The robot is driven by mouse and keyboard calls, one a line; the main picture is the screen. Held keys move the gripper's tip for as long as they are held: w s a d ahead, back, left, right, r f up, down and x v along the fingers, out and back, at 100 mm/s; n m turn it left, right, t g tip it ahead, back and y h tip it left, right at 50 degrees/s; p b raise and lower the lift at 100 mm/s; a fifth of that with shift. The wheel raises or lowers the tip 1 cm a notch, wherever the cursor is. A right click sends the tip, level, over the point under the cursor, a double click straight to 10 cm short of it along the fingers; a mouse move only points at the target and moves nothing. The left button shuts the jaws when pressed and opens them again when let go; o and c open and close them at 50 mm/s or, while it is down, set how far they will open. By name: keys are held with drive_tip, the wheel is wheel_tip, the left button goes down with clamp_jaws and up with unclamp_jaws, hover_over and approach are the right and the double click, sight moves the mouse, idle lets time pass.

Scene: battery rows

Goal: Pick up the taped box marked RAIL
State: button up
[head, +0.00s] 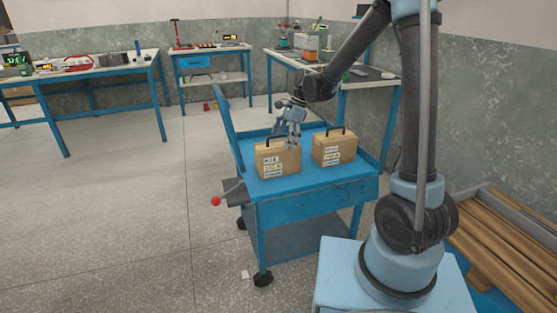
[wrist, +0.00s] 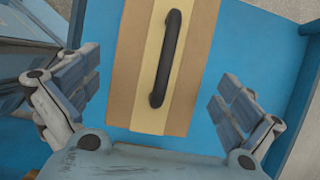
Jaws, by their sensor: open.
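Two tan taped boxes with black handles stand upright on the blue cart (head: 309,185) in the head view: a left box (head: 267,163) and a right box (head: 332,151). Both carry white labels on the front. The print is too small to tell which one says RAIL. My gripper (head: 291,140) is open at the top of the left box, near its right end. In the wrist view, a box top (wrist: 189,50) with a pale tape strip and a black handle (wrist: 167,58) lies between the spread fingers of my gripper (wrist: 157,90). Nothing is held.
The cart has raised blue edges and a red-knobbed lever (head: 216,201) at its left. Workbenches (head: 90,68) with tools stand along the back wall. Wooden planks (head: 510,250) lie at the lower right. The floor left of the cart is mostly clear.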

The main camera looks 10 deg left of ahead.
sight(278, 151)
drive_tip(key=shift+x, duration=2.7)
drive_tip(key=shift+r, duration=0.1)
drive_tip(key=c, duration=2)
